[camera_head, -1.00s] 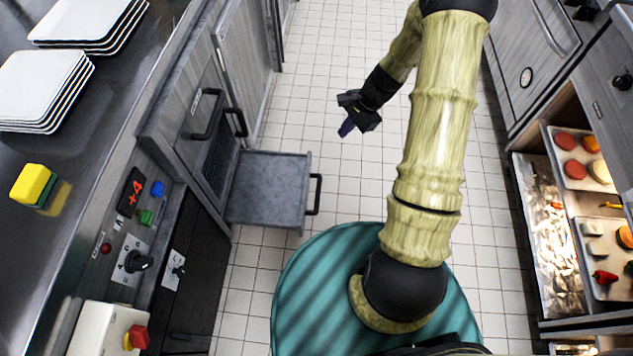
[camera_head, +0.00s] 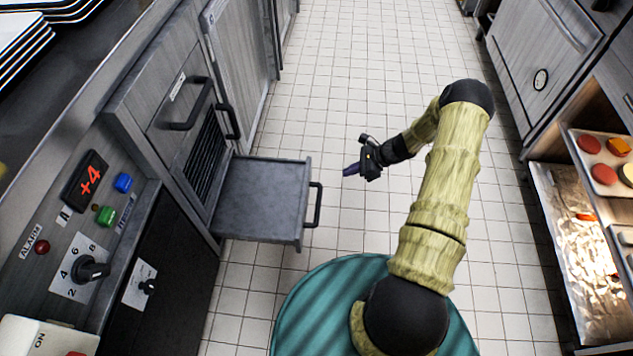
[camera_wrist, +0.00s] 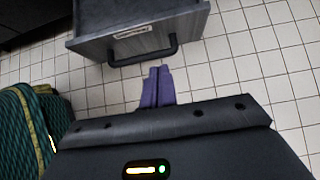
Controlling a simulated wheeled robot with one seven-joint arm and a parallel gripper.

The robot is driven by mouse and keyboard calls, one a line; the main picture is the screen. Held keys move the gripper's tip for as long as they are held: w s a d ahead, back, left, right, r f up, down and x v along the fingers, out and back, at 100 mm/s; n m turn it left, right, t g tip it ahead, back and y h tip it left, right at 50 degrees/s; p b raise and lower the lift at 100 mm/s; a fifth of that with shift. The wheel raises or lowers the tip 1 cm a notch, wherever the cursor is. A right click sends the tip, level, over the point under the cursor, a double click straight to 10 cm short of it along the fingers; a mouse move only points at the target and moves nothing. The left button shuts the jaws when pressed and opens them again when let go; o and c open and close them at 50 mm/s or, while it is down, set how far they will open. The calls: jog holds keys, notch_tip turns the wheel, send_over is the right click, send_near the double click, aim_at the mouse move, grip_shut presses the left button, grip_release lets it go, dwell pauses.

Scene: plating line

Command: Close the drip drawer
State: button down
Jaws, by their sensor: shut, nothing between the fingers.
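The drip drawer (camera_head: 262,193) is a grey, shallow drawer pulled well out from the left counter. Its black bar handle (camera_head: 315,205) is on its right-hand front. My gripper (camera_head: 351,170) is to the right of the handle, apart from it, with its fingers pointing left toward the drawer. In the wrist view, the purple fingers (camera_wrist: 157,87) are closed together and empty. They point at the drawer handle (camera_wrist: 143,55) just ahead, and the labelled drawer front (camera_wrist: 190,28) is behind it. A small gap seems to show between fingertips and handle.
A cabinet with a black handle (camera_head: 192,105) and a dark vent stands above and behind the drawer. A control panel with a red +4 display (camera_head: 86,181) is at left. Lit shelves with food trays (camera_head: 600,165) stand at right. The tiled floor (camera_head: 340,90) between is clear.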

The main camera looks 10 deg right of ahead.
jog(key=b, duration=0.5)
send_over(319, 191)
notch_tip(319, 191, down, 7)
jog(key=shift+f, duration=0.15)
jog(key=shift+w+a, duration=0.25)
jog(key=shift+a, duration=0.2)
